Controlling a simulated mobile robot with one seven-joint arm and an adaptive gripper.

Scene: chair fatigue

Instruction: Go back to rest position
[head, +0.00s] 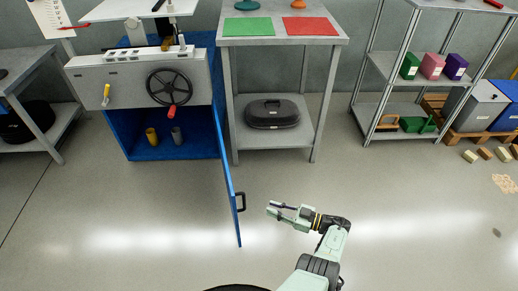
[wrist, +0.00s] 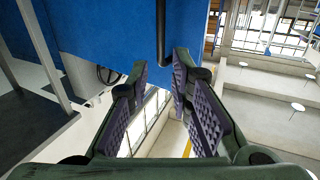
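My gripper (head: 272,208) is in the middle of the head view, over bare floor. It is to the right of an open blue cabinet door (head: 227,172) and apart from its dark handle (head: 240,202). In the wrist view, the two fingers of my gripper (wrist: 160,75) stand apart with nothing between them. The blue door panel (wrist: 105,38) and its dark vertical handle (wrist: 161,35) show beyond the fingertips.
The blue cabinet (head: 165,140) holds a yellow cup (head: 151,137) and a grey cup (head: 176,136). A grey table (head: 284,42) with green and red mats stands behind. A metal shelf (head: 400,108) is at right. The floor around my arm is clear.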

